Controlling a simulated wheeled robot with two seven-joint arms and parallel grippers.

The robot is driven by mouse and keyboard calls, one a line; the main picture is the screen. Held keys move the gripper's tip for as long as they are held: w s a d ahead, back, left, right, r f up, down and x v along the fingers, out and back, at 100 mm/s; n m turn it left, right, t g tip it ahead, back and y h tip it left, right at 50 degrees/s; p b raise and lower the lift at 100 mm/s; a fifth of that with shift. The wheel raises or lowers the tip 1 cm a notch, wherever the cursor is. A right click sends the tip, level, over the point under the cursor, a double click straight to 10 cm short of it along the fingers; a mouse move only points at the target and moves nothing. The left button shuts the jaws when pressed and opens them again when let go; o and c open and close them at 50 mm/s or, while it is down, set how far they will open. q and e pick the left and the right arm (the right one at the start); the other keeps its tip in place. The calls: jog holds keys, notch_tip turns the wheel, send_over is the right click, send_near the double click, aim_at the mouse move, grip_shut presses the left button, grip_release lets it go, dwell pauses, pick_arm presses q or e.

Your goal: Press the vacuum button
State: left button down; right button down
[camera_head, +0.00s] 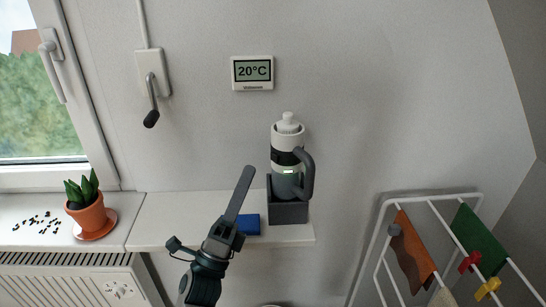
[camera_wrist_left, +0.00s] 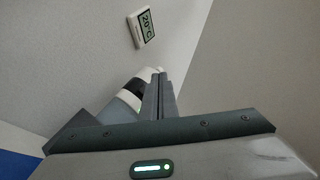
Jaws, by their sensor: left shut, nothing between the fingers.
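The vacuum (camera_head: 286,155) is a white, black and grey handheld unit standing upright in a dark grey dock (camera_head: 289,211) on the shelf. A small green lit strip (camera_head: 289,172) shows on its front; I cannot make out a separate button. Its handle (camera_head: 308,175) faces right. My left gripper (camera_head: 249,170) is shut and empty, its fingers pointing up, to the left of the vacuum in the head view. In the left wrist view the shut fingers (camera_wrist_left: 158,75) overlap part of the vacuum (camera_wrist_left: 126,96); I cannot tell the gap. My right gripper is not in view.
A blue block (camera_head: 249,225) lies beside the dock on the white shelf (camera_head: 160,234). A thermostat (camera_head: 252,73) and a lever switch (camera_head: 152,88) are on the wall. A potted plant (camera_head: 87,208) stands left. A drying rack (camera_head: 437,199) stands right.

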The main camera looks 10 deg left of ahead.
pick_arm(q)
jog(key=shift+s+a, duration=0.45)
jog(key=shift+s, duration=0.25)
